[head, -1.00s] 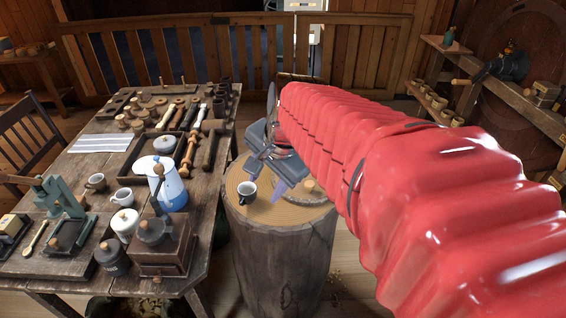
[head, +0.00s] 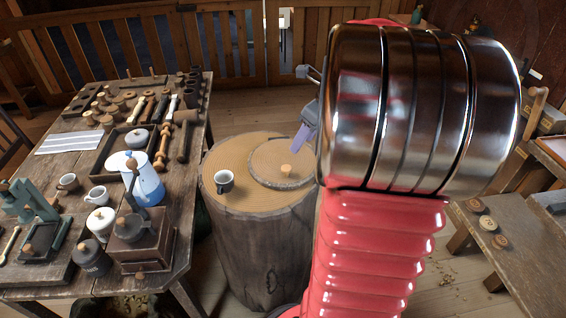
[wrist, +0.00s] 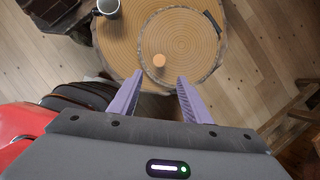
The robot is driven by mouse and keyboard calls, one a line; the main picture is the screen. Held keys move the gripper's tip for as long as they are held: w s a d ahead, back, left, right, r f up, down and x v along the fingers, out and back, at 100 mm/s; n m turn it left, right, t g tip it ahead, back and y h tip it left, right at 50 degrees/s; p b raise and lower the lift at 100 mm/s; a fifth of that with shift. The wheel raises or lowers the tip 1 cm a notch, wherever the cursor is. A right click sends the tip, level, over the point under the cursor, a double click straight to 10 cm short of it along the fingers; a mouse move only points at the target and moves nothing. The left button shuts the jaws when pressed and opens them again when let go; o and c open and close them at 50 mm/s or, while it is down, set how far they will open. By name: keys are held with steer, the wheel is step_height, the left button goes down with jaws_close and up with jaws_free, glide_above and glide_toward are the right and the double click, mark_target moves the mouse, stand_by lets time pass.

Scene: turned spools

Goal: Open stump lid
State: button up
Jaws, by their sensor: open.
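The stump (head: 265,240) stands on the floor right of the table. Its round lid (head: 268,168) lies flat in its top, with a small wooden knob (head: 286,171) on it. In the wrist view the lid (wrist: 190,45) and its knob (wrist: 159,60) show below my gripper. My gripper (wrist: 156,80) is open and empty, with two purple fingers apart on either side of the knob's line, and the knob lies just beyond the fingertips. In the head view one purple finger (head: 304,138) shows above the lid's right side; my arm hides the rest.
The table (head: 190,235) at left holds a blue-white pot (head: 150,185), a grinder and several tools. A bench (head: 520,235) is at right.

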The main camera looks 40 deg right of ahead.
mark_target(286, 167)
steer(key=x, duration=1.4)
steer(key=shift+s, duration=0.15)
steer(key=shift+c, duration=0.5)
jaws_close()
steer(key=shift+a, duration=0.15)
steer(key=shift+r, duration=0.1)
